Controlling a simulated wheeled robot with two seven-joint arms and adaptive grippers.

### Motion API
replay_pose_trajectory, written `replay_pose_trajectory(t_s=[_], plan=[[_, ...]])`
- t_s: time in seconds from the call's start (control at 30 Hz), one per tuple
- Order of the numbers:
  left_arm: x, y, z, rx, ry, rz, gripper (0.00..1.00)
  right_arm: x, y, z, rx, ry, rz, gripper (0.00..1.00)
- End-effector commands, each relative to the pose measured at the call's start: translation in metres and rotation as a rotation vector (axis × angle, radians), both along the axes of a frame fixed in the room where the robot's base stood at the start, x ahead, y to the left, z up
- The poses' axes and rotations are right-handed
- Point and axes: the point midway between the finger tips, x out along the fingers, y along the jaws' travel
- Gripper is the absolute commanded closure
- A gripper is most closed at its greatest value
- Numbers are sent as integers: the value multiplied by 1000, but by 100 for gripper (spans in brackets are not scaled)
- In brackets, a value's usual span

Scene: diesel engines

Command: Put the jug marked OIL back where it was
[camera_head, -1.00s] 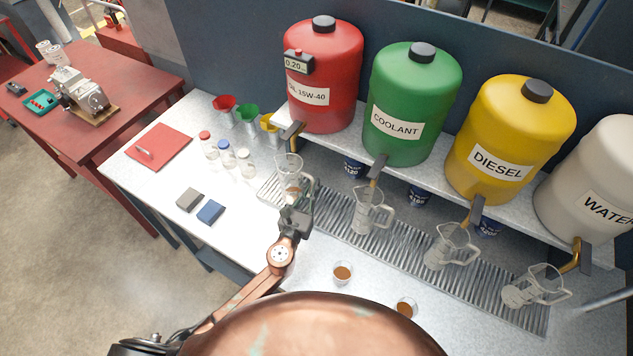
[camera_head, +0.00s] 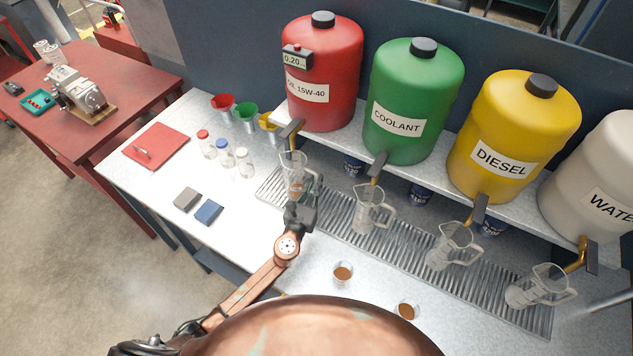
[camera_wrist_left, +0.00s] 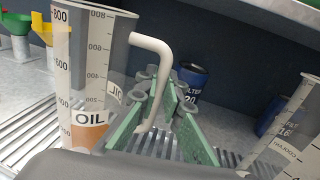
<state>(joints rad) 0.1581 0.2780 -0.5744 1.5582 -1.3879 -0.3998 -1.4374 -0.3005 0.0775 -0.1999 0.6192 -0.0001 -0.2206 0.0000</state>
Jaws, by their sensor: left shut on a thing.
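The clear jug marked OIL (camera_head: 293,172) is upright at the left end of the drip grating, just below the tap of the red oil drum (camera_head: 324,62). It holds a little brown liquid, and its OIL label (camera_wrist_left: 89,118) shows in the left wrist view. My left gripper (camera_head: 301,205) is shut on the jug's handle, which runs down between the green finger pads (camera_wrist_left: 157,115). The jug's base is hidden, so I cannot tell whether it touches the grating (camera_head: 405,238). My right gripper is not in view.
Clear jugs stand under the coolant (camera_head: 367,209), diesel (camera_head: 450,246) and water (camera_head: 541,287) taps. Two small cups of brown liquid (camera_head: 342,273) (camera_head: 408,311) are on the bench in front. Sample bottles (camera_head: 226,154) and coloured funnels (camera_head: 246,113) stand to the left.

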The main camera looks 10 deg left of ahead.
Motion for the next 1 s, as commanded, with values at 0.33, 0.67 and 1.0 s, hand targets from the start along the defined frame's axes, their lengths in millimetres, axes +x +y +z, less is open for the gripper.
replay_pose_trajectory(t_s=[0.33, 0.67, 1.0], plan=[[0, 0, -2, 0, 0, 0, 75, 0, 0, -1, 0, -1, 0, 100], [-2, 0, 2, 0, 1, -1, 75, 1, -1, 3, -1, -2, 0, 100], [-66, 13, 0, 0, 2, -1, 75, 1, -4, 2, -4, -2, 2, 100]])
